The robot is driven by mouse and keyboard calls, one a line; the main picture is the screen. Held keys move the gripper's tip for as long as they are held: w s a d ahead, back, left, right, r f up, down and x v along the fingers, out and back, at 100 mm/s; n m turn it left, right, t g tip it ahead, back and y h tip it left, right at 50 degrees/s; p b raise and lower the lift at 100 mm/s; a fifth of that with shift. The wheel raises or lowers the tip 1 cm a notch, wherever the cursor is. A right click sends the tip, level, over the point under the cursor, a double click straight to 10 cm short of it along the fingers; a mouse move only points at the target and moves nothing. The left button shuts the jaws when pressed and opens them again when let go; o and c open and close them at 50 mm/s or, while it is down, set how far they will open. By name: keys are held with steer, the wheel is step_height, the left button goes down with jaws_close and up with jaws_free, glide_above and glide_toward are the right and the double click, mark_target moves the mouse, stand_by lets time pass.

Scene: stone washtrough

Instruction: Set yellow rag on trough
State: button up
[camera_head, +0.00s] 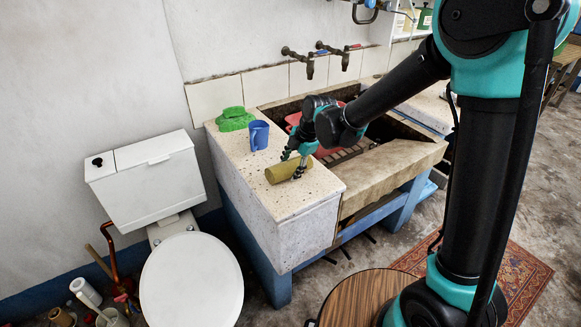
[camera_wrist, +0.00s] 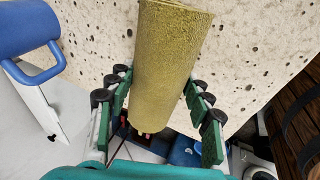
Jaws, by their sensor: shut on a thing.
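The yellow rag (camera_head: 282,171) is a rolled, cylinder-shaped bundle at the front left ledge of the stone trough (camera_head: 305,207). My gripper (camera_head: 292,165) is shut on the rag's right part. In the wrist view the rag (camera_wrist: 172,60) runs between the two green-padded fingers of my gripper (camera_wrist: 163,88), with speckled stone behind it. The rag is on or just above the ledge; I cannot tell whether it touches.
The basin to the right holds a red item (camera_head: 293,119). Taps (camera_head: 305,60) project from the wall. A toilet (camera_head: 190,280) stands left.

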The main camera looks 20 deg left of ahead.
steer(key=shift+f, duration=0.2)
steer(key=o, duration=1.3)
steer(key=shift+c, duration=0.2)
steer(key=shift+r, duration=0.1)
steer(key=v, duration=1.2)
steer(key=shift+r, duration=0.15)
steer(key=d+f+m+t, duration=0.25)
steer(key=d+m, duration=0.45)
steer(key=d, duration=0.5)
steer(key=s+d+f+m+h, duration=0.1)
steer(key=s+d+f+m, duration=0.2)
steer(key=d+m, duration=0.4)
steer(key=s+d+f+m+h, duration=0.1)
steer(key=s+d+f+m, duration=0.3)
steer(key=d+m, duration=0.3)
steer(key=s+d+f+m+t+h, duration=0.1)
steer(key=s+d+f+m+h, duration=0.1)
steer(key=d+m, duration=0.5)
steer(key=s+d+f, duration=0.1)
steer(key=s+d, duration=0.1)
steer(key=d, duration=0.1)
steer(key=shift+d+f, duration=0.2)
steer(key=shift+d, duration=0.2)
